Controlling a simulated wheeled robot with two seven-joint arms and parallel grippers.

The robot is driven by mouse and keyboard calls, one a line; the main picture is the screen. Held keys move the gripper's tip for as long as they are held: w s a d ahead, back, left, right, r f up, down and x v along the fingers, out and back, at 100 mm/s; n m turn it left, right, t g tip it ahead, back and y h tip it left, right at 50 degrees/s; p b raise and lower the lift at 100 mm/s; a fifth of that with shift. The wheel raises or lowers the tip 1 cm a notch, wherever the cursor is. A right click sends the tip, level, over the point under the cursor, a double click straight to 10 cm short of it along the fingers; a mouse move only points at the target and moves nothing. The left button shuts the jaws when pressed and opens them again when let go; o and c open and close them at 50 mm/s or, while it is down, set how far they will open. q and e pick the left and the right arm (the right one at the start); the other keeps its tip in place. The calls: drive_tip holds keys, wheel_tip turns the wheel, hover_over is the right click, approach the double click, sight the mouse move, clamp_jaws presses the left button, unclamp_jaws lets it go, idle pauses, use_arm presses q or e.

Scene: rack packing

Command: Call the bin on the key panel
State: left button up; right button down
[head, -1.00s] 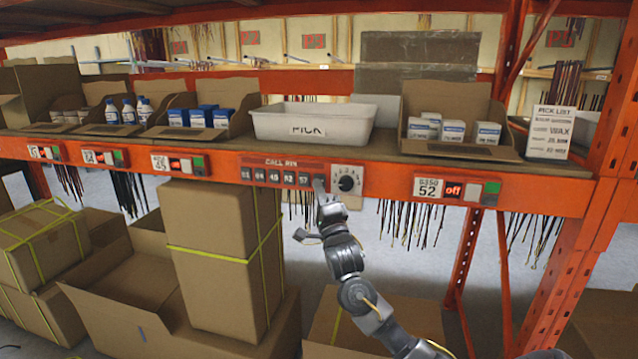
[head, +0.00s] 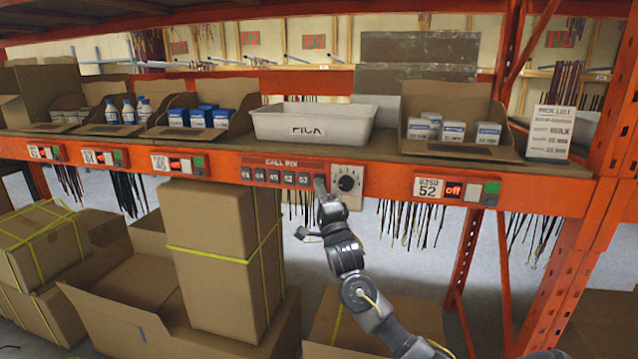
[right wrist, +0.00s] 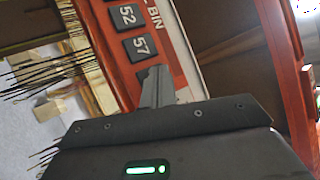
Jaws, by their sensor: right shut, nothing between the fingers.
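The call bin key panel (head: 282,174) is a red strip on the orange shelf beam, with a row of dark numbered keys. In the right wrist view the panel (right wrist: 165,38) shows keys marked 52 (right wrist: 127,17) and 57 (right wrist: 136,46). Another dark key beyond 57 is partly hidden by my fingers. My right gripper (head: 320,184) is shut and empty, with its fingertips at the right end of the key row. In the right wrist view the shut fingers (right wrist: 156,84) overlap that last key; I cannot tell whether they touch it. My left gripper is not in view.
A white PICK tote (head: 312,127) stands on the shelf above, between open cartons of bottles and boxes. A pick list card (head: 549,133) stands at right. Large cardboard boxes (head: 215,250) fill the floor below.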

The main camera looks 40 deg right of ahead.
drive_tip(key=shift+d, duration=0.1)
idle(0.5)
drive_tip(key=shift+s+a+p, duration=0.3)
drive_tip(key=shift+s+a, duration=0.15)
drive_tip(key=shift+a, duration=0.25)
drive_tip(key=s+a, duration=0.1)
drive_tip(key=a, duration=0.1)
drive_tip(key=s+a+p, duration=0.1)
drive_tip(key=s+a, duration=0.1)
drive_tip(key=shift+p, duration=0.3)
drive_tip(key=shift+w, duration=0.1)
idle(0.7)
